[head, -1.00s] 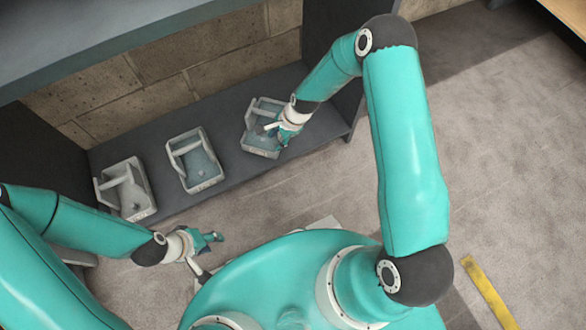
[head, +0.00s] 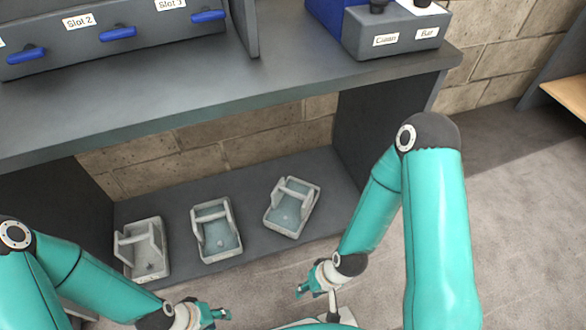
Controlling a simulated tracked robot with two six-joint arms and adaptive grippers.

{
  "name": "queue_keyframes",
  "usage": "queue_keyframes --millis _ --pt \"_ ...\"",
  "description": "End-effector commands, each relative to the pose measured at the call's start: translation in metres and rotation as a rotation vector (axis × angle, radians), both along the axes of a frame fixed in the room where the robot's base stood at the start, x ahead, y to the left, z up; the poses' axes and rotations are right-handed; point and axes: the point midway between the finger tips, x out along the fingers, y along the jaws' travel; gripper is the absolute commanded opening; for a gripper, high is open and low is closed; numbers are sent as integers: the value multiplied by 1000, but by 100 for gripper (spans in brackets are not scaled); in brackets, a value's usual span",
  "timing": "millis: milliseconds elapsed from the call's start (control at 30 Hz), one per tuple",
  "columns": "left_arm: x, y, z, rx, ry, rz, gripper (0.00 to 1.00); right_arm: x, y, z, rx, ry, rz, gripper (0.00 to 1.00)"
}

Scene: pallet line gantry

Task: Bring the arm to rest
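My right gripper (head: 301,291) hangs in front of the lower shelf, below and apart from the rightmost caddy. It holds nothing I can see. My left gripper (head: 226,313) is low in the view, in front of the shelf and below the middle caddy, also with nothing visible in it. Both sets of fingers are too small to tell whether they are open or shut. My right arm is bent, with its elbow high at the right; my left arm reaches in from the lower left.
Three grey handled caddies stand on the lower shelf: left (head: 158,274), middle (head: 236,256), and right (head: 313,210), which sits turned. A grey worktop (head: 290,95) overhangs them. Above are blue-handled slots (head: 118,33) and a grey labelled box (head: 400,42). Floor is clear at right.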

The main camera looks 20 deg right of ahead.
Motion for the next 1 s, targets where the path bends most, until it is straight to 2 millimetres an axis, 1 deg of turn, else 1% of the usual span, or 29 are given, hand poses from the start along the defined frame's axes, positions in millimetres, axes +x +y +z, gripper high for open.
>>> queue_keyframes --millis 33,167,267,500,567,600,800,900,1000 --pt "0 0 11 0 0 0 40 0 0 11 0 0 0 38" --pt "0 0 41 0 0 0 40 0 0 40 0 0 0 38" --pt "0 0 73 0 0 0 40 0 0 73 0 0 -1 38" --pt "0 0 164 0 -1 0 40 1 0 164 0 0 -1 38" --pt "0 0 186 0 -1 0 40 1 0 186 0 0 -1 38" --pt "0 0 201 0 -1 0 40 1 0 200 0 0 -1 38" --pt "0 0 273 0 -1 0 40 1 0 273 0 0 -1 38" --pt "1 0 301 0 -1 0 40 1 0 300 0 0 -1 38" --pt "0 0 317 0 0 0 40 1 0 316 0 0 -1 38"
